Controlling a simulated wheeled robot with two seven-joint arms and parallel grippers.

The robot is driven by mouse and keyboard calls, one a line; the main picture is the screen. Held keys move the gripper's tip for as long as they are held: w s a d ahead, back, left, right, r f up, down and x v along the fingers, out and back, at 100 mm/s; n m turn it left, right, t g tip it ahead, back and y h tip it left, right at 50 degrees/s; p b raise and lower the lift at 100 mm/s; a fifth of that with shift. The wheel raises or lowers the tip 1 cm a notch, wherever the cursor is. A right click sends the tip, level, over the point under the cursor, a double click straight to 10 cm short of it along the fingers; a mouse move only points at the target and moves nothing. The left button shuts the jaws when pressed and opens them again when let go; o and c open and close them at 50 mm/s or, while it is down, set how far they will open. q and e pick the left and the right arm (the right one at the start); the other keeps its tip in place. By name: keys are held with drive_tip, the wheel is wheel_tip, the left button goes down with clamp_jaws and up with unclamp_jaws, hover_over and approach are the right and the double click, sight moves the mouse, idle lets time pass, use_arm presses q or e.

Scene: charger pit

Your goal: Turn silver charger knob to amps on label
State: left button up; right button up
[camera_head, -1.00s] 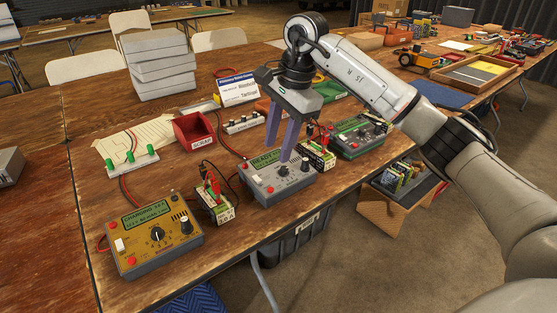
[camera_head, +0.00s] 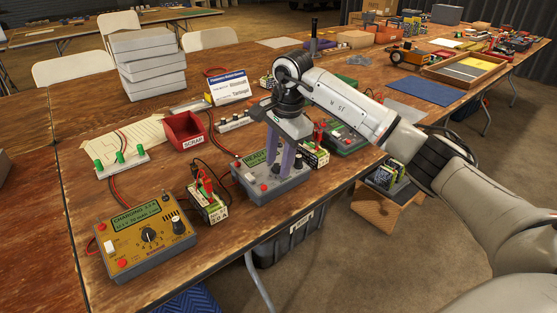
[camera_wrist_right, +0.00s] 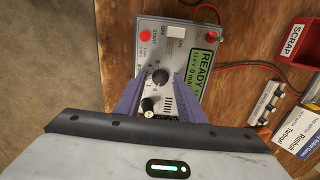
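The silver charger (camera_head: 262,190) stands near the table's front edge; it also shows in the right wrist view (camera_wrist_right: 178,48), its screen reading READY. Its black dial knob (camera_wrist_right: 160,77) has a pale pointer mark and printed numbers around it. A smaller black knob (camera_wrist_right: 148,104) sits nearer the gripper. My right gripper (camera_head: 281,174) points down over the charger, its purple fingers apart with the dial knob between their tips. Whether they touch it I cannot tell. Battery packs with labels stand left (camera_head: 208,205) and right (camera_head: 315,157) of the charger; the figures are hard to read. My left gripper is not in view.
A gold charger (camera_head: 148,243) stands front left, a green charger (camera_head: 345,138) behind on the right. A red scrap bin (camera_head: 184,130), a terminal strip (camera_head: 235,122) and red leads lie behind the silver charger. The table's front edge is close.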

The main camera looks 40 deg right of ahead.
clamp_jaws()
drive_tip(key=shift+r+m+p, duration=0.15)
drive_tip(key=shift+m+p, duration=0.65)
drive_tip(key=shift+m, duration=0.1)
drive_tip(key=shift+m+p, duration=0.4)
drive_tip(key=shift+m, duration=0.3)
drive_tip(key=shift+m+p, duration=0.4)
drive_tip(key=shift+m, duration=0.8)
